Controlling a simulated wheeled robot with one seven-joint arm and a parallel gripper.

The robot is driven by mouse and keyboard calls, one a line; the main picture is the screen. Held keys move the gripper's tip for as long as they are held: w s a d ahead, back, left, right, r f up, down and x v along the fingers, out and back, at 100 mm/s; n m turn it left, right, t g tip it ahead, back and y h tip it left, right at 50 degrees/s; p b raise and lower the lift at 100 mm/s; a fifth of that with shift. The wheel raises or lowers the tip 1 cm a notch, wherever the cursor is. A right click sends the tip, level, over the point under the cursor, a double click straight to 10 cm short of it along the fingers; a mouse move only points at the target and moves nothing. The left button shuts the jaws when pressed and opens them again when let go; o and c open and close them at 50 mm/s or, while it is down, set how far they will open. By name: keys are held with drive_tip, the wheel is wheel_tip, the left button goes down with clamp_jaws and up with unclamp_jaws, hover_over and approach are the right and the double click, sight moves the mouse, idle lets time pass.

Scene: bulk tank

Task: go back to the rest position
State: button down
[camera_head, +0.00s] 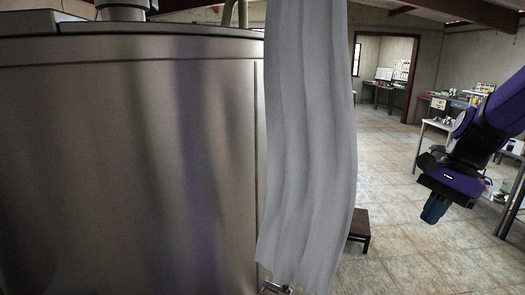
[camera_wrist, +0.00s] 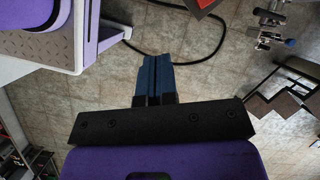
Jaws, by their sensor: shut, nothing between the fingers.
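My gripper (camera_head: 432,213) hangs at the right of the head view, pointing down over the tiled floor. Its blue fingers (camera_wrist: 155,76) are together in the wrist view, with nothing between them. My purple arm comes in from the right edge of the head view. The gripper is apart from the tank and the grey cloth.
A large steel tank (camera_head: 130,150) fills the left of the head view. A grey hanging cloth (camera_head: 308,140) covers its right edge. A small dark stool (camera_head: 359,228) stands behind the cloth. Tables with items stand at the right. Open floor (camera_head: 390,185) lies between.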

drive_tip(key=s+a+r+n+t+h, duration=0.2)
drive_tip(key=s+r+n+t+h, duration=0.2)
drive_tip(key=s+r+n, duration=0.5)
drive_tip(key=s+n+t, duration=0.2)
drive_tip(key=s+n, duration=0.1)
drive_tip(key=s, duration=0.1)
drive_tip(key=shift+s+a+r+n+t+h, duration=0.2)
drive_tip(key=shift+a+n+t+h, duration=0.1)
drive_tip(key=shift+a+t, duration=0.1)
idle(0.9)
